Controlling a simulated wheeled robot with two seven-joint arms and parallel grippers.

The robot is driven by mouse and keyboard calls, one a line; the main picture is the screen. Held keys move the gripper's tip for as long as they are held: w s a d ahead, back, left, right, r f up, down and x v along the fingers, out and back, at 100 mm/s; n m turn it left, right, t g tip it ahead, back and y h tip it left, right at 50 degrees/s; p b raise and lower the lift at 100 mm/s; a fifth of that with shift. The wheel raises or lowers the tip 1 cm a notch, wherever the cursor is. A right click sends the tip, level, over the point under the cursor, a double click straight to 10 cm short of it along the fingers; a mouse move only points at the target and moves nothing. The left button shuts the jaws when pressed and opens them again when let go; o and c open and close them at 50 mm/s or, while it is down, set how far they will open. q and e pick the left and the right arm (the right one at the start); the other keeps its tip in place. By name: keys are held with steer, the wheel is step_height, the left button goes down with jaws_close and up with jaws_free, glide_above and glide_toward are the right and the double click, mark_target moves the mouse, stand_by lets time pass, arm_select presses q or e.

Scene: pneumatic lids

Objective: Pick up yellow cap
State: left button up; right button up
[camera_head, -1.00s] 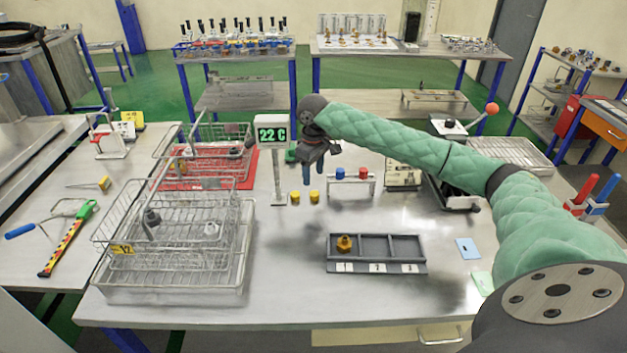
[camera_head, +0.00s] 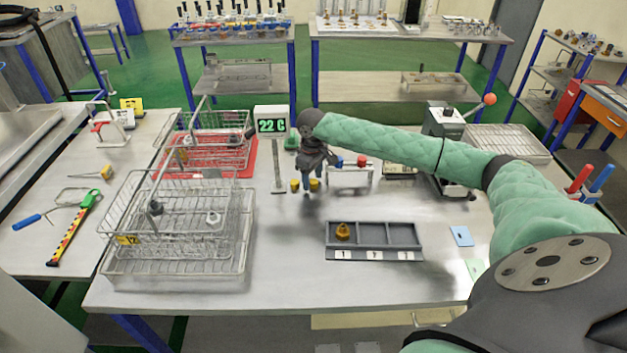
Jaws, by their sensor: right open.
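The right cap is partly covered by the gripper. My left gripper is out of view.
A small rack with a blue cap (camera_head: 337,161) and a red cap (camera_head: 362,162) stands close right. A 22 C display (camera_head: 271,126) stands behind left. Wire baskets (camera_head: 190,235) fill the left. A three-compartment tray (camera_head: 373,255) holds a brass-coloured part (camera_head: 343,231).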

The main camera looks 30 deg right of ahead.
steer(key=shift+f, duration=0.25)
steer(key=c, duration=1)
steer(key=shift+r, duration=0.2)
